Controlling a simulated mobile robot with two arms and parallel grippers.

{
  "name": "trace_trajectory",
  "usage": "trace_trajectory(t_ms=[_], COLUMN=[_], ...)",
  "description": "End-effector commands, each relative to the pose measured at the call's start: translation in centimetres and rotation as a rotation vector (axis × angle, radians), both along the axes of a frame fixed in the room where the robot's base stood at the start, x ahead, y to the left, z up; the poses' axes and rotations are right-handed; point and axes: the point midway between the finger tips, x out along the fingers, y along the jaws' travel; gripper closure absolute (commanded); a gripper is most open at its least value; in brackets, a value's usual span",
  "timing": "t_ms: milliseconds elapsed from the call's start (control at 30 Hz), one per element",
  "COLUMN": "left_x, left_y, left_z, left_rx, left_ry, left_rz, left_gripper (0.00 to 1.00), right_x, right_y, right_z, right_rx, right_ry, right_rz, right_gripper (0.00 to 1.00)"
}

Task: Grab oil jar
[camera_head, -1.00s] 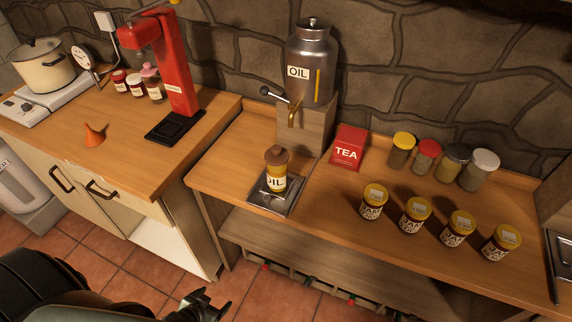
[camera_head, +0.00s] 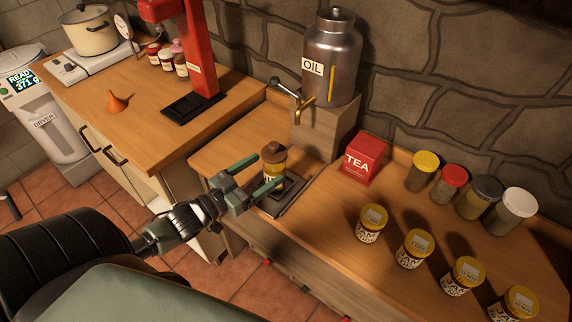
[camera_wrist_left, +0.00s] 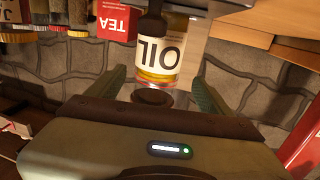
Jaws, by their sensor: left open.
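The oil jar (camera_head: 273,158) stands upright on a dark metal tray (camera_head: 292,198) on the wooden counter. It has a brown lid, a white label and yellow oil inside. My left gripper (camera_head: 262,180) is open, with its green fingers reaching to the jar at its near side. In the left wrist view the jar (camera_wrist_left: 160,52) appears upside down between the two spread fingers (camera_wrist_left: 160,90), its OIL label facing the camera. The near finger hides part of the jar's lower body in the head view. My right gripper is not in view.
A steel oil dispenser (camera_head: 332,58) with a tap stands on a wooden block behind the jar. A red tea box (camera_head: 364,158) and several lidded jars stand to the right. A red machine (camera_head: 192,50) and an orange funnel (camera_head: 116,102) are on the left counter.

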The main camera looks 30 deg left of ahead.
Motion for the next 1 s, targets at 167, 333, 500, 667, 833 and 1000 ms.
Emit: trace_trajectory(t_ms=[167, 333, 500, 667, 833, 1000], left_x=[1.7, 3.3, 5.7, 7.1, 7.3, 7.3], left_y=[-0.4, -1.0, -2.1, -2.4, -2.5, -2.5], left_z=[0.0, 0.0, -0.3, -0.5, -0.6, -0.6], left_rx=[0.000, 0.000, 0.001, 0.001, 0.001, 0.001], left_ry=[-0.002, 0.000, -0.001, 0.001, 0.002, 0.002], left_rz=[0.001, 0.002, 0.001, 0.001, 0.001, 0.001], left_gripper=[0.19, 0.19, 0.19, 0.19, 0.19, 0.41], right_x=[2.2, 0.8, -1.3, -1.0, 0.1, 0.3], right_y=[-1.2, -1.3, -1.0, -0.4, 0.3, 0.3], right_z=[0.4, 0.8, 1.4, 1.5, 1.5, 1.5], right_rx=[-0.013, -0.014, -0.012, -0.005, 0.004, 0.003], right_ry=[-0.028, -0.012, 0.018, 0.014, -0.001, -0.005], right_rz=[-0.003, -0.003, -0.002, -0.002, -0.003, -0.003], right_gripper=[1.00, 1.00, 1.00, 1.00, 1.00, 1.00])
